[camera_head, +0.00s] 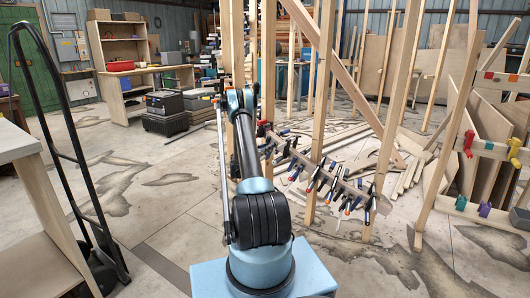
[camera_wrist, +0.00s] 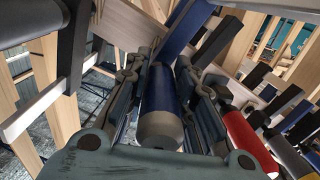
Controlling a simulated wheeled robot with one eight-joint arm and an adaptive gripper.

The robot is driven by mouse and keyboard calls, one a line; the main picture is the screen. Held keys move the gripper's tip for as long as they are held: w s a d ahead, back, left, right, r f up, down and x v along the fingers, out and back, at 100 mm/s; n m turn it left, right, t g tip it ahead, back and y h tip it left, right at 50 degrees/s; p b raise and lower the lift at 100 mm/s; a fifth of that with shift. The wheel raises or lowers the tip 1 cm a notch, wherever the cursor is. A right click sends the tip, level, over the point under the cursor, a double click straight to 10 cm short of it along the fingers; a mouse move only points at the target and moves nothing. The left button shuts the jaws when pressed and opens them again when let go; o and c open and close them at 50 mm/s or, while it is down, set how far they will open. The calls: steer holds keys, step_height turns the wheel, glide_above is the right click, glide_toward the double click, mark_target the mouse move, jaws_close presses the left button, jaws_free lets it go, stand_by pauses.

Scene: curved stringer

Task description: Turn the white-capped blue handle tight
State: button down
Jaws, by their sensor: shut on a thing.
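In the wrist view a blue handle with a whitish-grey cap (camera_wrist: 162,112) lies between the two fingers of my gripper (camera_wrist: 168,75). The cap points toward the camera, and the fingers are shut along the handle's left and right sides. The handle's far end runs in toward a blue bar and pale wood, where the fingers partly hide it. In the head view my arm reaches up and away to the left end of the curved stringer (camera_head: 333,178). There the gripped handle cannot be made out behind my arm and the wooden posts.
A red handle (camera_wrist: 243,138) and dark clamp parts sit close to the right of my gripper. Several clamps (camera_head: 318,180) line the stringer to the right. Upright posts (camera_head: 323,90) stand close by. A hand truck (camera_head: 70,150) and a table (camera_head: 18,150) are at the left.

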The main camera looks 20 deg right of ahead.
steer(key=shift+s, duration=0.1)
steer(key=c, duration=1.3)
jaws_free()
steer(key=shift+c, duration=0.2)
steer(key=v, duration=1.2)
steer(key=v, duration=0.5)
steer(key=shift+a, duration=0.3)
